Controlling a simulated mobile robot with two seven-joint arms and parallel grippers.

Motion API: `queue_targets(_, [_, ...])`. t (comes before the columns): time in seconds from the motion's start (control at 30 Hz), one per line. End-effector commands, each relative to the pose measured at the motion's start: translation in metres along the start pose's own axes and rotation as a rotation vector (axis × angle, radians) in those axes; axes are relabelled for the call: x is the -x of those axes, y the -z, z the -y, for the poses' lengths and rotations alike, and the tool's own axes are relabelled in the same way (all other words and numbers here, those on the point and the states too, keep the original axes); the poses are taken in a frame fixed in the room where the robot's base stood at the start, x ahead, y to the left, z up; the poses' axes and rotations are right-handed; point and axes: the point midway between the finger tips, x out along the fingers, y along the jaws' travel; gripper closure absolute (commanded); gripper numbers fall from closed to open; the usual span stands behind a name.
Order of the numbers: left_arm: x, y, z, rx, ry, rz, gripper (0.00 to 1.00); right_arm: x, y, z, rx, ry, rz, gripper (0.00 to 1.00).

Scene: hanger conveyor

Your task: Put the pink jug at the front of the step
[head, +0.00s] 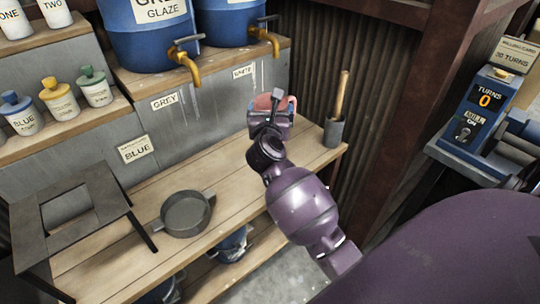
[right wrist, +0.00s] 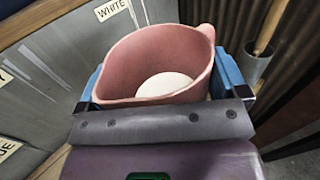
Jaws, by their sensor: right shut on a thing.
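The pink jug (head: 263,101) is mostly hidden behind my right gripper (head: 271,118) in the head view, below the WHITE label. In the right wrist view the jug (right wrist: 140,65) shows its open top, with a pale white round patch inside. Blue fingers of my right gripper (right wrist: 165,92) are on both sides of the jug, shut on it. The jug is above the back right part of the wooden bench; I cannot tell whether it touches the wood. A wood-topped step (head: 150,88) with a grey front stands behind the bench. My left gripper is not in view.
Blue glaze barrels (head: 150,40) with brass taps stand on the step. A grey cup with a wooden handle (head: 334,132) is close right of the jug. A dark pan (head: 187,213) and a dark metal stand (head: 70,218) are on the bench (head: 140,262). Lidded jars stand left.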

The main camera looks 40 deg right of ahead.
Motion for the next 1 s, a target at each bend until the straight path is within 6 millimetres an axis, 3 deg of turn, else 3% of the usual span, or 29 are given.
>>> queue_targets(0.03, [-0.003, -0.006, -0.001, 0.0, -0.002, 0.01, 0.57, 0.0, 0.016, 0.0, 0.007, -0.001, -0.002, 0.57])
queue_targets(0.3, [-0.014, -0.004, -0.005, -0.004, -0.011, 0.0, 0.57, 0.0, 0.068, 0.0, 0.006, -0.002, -0.002, 0.57])
queue_targets(0.67, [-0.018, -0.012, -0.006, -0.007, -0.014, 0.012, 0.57, -0.001, 0.094, -0.001, 0.002, -0.002, 0.003, 0.57])
queue_targets(0.87, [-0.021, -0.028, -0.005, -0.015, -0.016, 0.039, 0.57, 0.0, 0.128, 0.0, 0.007, -0.002, -0.001, 0.57])
queue_targets(1.0, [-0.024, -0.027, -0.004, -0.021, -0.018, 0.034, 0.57, -0.001, 0.141, 0.0, 0.004, -0.002, 0.001, 0.57])
